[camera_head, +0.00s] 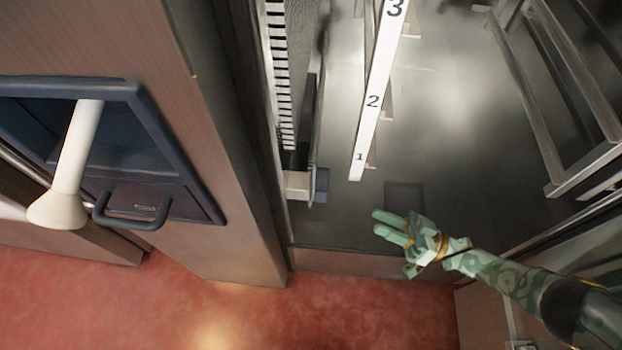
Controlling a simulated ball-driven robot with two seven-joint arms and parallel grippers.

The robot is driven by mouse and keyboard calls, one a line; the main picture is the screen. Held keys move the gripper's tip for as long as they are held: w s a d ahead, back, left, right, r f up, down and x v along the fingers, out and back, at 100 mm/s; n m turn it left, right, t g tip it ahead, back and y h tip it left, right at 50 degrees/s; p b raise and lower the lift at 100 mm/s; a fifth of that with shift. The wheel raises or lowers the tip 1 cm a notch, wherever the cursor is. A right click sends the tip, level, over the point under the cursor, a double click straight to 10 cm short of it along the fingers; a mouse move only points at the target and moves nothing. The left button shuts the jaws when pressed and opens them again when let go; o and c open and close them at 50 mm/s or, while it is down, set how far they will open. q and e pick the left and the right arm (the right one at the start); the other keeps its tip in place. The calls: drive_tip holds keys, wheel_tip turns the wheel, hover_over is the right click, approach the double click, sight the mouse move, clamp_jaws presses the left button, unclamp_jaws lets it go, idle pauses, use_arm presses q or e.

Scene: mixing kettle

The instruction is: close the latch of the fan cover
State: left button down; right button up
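I cannot pick out a fan cover or its latch for certain. At the left is a dark blue framed panel (170,135) with a recess, and a dark blue bar handle (133,222) at its lower edge. My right gripper (394,244) comes in from the lower right on a green patterned arm. Its fingers point left and stand apart, with nothing visible between them. It is well to the right of the panel and handle, apart from both. My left gripper is not in view.
A white pole with a flared end (57,211) crosses the blue panel. A brown wall (215,170) stands between the panel and my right gripper. A white numbered strip (373,100) hangs above the gripper. Metal rails (585,165) are at the right. The red floor (330,315) is clear below.

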drive_tip(key=x, duration=1.3)
drive_tip(key=shift+a, duration=0.15)
drive_tip(key=shift+r, duration=0.1)
